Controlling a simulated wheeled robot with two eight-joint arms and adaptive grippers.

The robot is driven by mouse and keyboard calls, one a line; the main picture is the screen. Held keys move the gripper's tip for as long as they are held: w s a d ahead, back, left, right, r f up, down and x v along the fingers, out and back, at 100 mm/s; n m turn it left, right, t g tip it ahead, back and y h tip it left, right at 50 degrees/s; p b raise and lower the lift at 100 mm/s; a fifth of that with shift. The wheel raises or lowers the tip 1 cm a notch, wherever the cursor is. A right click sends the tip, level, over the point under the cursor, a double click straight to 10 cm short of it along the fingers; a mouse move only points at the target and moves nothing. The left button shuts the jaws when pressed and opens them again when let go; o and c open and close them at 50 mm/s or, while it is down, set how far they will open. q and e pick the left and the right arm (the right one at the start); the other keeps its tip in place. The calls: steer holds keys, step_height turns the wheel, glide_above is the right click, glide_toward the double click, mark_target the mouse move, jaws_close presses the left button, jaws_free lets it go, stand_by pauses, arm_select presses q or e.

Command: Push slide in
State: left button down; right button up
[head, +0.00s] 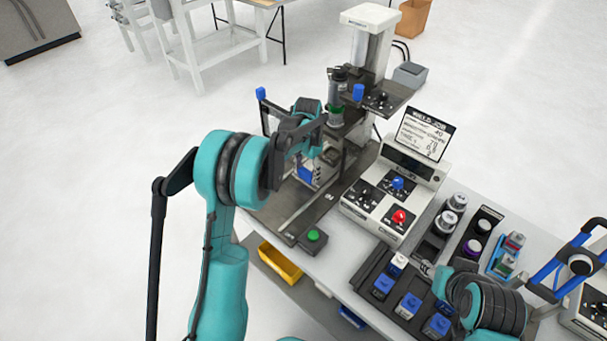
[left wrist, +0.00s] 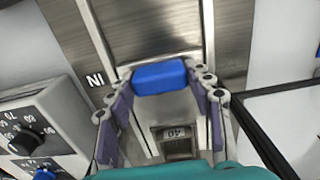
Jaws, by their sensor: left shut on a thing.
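The slide's blue handle block (left wrist: 160,77) sits between the two fingers of my left gripper (left wrist: 160,92) in the left wrist view. The gripper is shut on it. The metal slide track (left wrist: 152,28) runs away beyond the handle, with an upside-down "IN" mark beside it. In the head view my left gripper (head: 308,172) is low over the machine's metal bed (head: 290,210), and the arm partly hides the slide. My right gripper is not shown; only part of that arm shows at lower right.
A control box (head: 390,195) with blue and red knobs and an upright sign stands right of the bed. A green button (head: 313,236) is at the bed's front. The machine column (head: 370,45) rises behind. Trays of small parts fill the table's right side.

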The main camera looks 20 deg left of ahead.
arm_select(q)
steer(key=shift+w+r, duration=0.1)
steer(key=shift+w, duration=0.1)
steer(key=c, duration=0.6)
jaws_free()
steer(key=shift+d, duration=0.1)
steer(key=shift+c, duration=0.2)
steer(key=shift+w, duration=0.1)
step_height(320, 180, up, 12)
